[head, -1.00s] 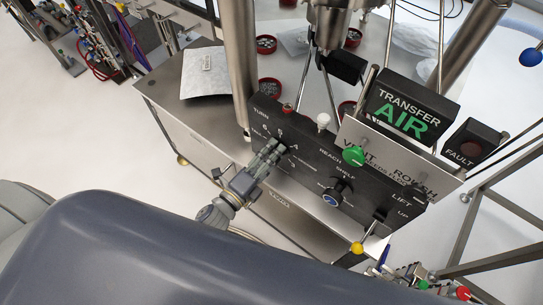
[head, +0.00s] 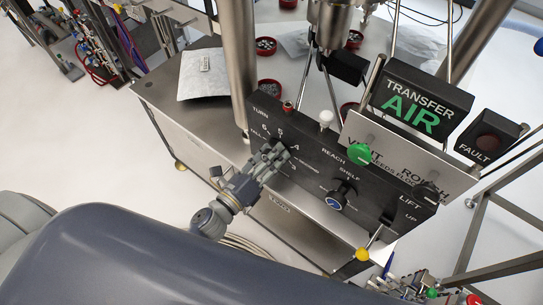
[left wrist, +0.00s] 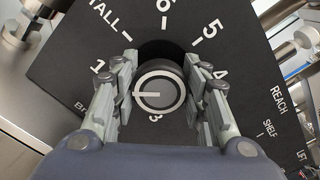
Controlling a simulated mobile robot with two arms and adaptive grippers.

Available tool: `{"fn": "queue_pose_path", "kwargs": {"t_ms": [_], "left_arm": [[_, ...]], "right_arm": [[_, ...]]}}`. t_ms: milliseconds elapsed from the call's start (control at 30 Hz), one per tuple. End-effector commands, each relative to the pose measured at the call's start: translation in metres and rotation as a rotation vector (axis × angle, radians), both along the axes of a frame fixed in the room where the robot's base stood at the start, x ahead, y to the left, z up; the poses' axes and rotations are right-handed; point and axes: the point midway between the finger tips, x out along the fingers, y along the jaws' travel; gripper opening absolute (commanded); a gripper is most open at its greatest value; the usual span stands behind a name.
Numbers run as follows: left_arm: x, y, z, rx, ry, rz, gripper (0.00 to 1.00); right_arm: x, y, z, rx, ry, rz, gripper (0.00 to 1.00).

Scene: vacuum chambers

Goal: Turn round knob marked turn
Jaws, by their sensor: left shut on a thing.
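The round knob (left wrist: 158,88) has a silver rim, a grey face and a white line pointing left in the left wrist view. It sits on the black panel (head: 312,148) below the word TURN, ringed by numbers. My left gripper (head: 272,154) is at the knob and covers most of it in the head view. In the left wrist view my left gripper's fingers (left wrist: 158,90) stand on both sides of the knob, shut on it. My right gripper is not in view.
A yellow-tipped lever (head: 362,254) sticks out lower right. A steel post (head: 238,60) rises behind the panel's left end.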

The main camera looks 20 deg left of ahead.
Motion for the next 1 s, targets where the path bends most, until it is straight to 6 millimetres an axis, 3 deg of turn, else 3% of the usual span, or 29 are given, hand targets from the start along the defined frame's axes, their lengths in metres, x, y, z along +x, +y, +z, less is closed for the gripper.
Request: {"fn": "queue_pose_path", "kwargs": {"t_ms": [433, 467, 533, 567, 1000], "left_arm": [[0.0013, 0.0017, 0.0022, 0.009, -0.007, 0.004, 0.17], [0.0013, 0.0018, 0.0022, 0.009, -0.007, 0.004, 0.43], [0.0012, 0.0016, 0.0022, 0.008, -0.007, 0.004, 0.59], [0.0012, 0.0015, 0.0020, 0.008, -0.006, 0.003, 0.62], [-0.0067, 0.0026, -0.0001, 0.007, -0.002, 0.001, 0.62]], "right_arm": [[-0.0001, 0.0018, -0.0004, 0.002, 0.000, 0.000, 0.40], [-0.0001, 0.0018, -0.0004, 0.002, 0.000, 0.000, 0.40], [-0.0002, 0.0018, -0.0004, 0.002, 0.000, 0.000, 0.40], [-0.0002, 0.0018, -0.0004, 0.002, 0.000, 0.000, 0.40], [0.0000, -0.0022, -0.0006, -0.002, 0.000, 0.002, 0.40]]}}
